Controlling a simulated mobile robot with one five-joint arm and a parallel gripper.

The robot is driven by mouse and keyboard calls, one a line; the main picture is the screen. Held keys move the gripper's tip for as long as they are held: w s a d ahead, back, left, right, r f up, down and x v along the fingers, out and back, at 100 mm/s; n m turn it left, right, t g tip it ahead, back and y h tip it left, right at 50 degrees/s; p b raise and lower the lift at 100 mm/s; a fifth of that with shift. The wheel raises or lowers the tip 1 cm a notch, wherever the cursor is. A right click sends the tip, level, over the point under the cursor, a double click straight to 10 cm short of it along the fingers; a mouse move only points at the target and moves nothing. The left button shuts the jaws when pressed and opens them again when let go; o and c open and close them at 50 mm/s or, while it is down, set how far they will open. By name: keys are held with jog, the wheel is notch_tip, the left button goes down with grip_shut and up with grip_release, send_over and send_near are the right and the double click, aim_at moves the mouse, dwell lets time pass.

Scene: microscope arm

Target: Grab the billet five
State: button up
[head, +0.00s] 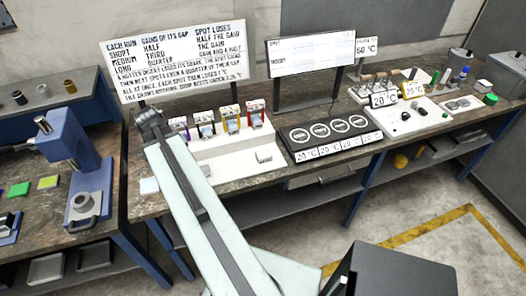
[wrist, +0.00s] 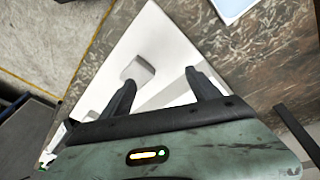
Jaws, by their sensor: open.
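I cannot tell which thing is billet five, as no number is readable on any small piece. Small upright pieces with coloured tops, one of them yellow (head: 231,124), stand in a row at the back of a white tray (head: 235,167). Several small metal pieces (head: 378,80) stand in a rack farther right. My gripper (head: 150,117) is above the bench, left of the coloured row. In the wrist view my gripper (wrist: 162,85) is open and empty, its two dark fingers over the white tray. A small grey block (wrist: 138,69) shows on the tray beyond them.
A black unit with round plates (head: 330,132) and "20 °C" displays stands right of the tray. Two white sign boards (head: 175,58) stand behind. A blue press (head: 70,150) stands at left. Bare bench shows in front of the tray's left side.

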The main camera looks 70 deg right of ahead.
jog(key=s+d+m+g, duration=0.1)
jog(key=s+d+m, duration=0.5)
jog(key=s+d, duration=0.45)
jog(key=m+g, duration=0.1)
jog(key=m, duration=0.4)
send_near(263, 154)
jog(key=shift+s+d+f, duration=0.15)
jog(key=shift+s+f, duration=0.2)
jog(key=shift+f, duration=0.2)
jog(key=b+x, duration=0.7)
jog(key=x, duration=0.1)
jog(key=shift+w+f, duration=0.15)
jog(key=shift+w, duration=0.1)
jog(key=shift+g, duration=0.3)
grip_shut()
